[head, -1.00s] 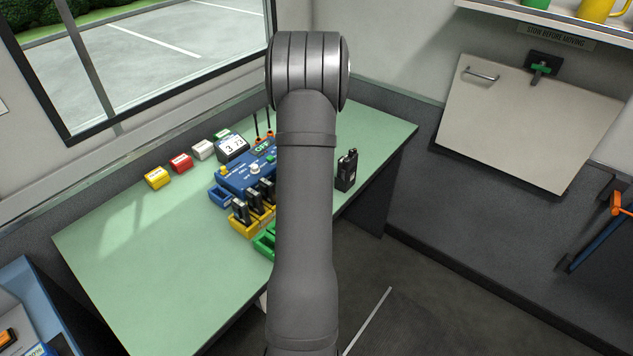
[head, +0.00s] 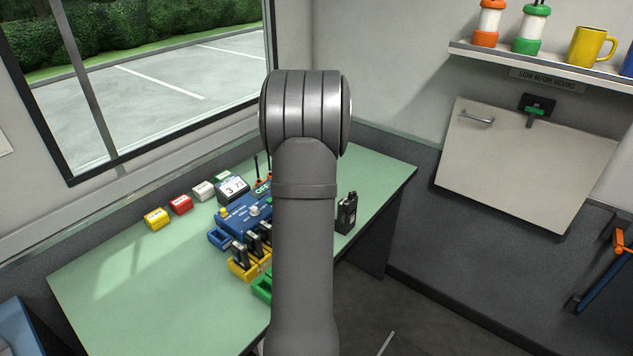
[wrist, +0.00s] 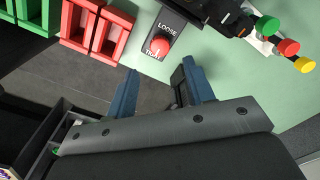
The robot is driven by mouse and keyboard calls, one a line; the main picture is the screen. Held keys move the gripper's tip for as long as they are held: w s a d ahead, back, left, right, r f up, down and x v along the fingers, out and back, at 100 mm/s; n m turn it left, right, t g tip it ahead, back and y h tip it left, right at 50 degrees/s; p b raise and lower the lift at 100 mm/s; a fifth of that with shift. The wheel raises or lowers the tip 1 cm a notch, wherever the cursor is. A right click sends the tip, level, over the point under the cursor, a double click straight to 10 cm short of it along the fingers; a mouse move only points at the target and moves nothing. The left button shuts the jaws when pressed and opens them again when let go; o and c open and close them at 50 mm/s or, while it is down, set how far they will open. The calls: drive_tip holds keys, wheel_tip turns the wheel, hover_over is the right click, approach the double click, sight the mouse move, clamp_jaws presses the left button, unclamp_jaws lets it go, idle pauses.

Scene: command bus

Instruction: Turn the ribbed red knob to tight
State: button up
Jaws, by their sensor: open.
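The red knob (wrist: 159,45) shows in the wrist view on a small grey plate on the green bench top. The plate reads LOOSE on its upper side and TIGHT on its lower side. I cannot tell exactly where the knob points. My gripper (wrist: 161,76) is open, with one blue finger on each side and nothing between them. The fingertips are below the knob in the picture, apart from it. In the head view my arm hides the knob and gripper.
Red trays (wrist: 80,30) are left of the knob in the wrist view. Green, red and yellow capped items (wrist: 288,47) are at right. In the head view a black radio (head: 346,213) stands right of my arm. The bench's left front is clear.

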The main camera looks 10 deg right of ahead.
wheel_tip(320, 180, up, 10)
drive_tip(key=shift+r, duration=0.25)
drive_tip(key=shift+f, duration=0.15)
wheel_tip(320, 180, down, 17)
drive_tip(key=shift+f, duration=0.1)
idle(0.6)
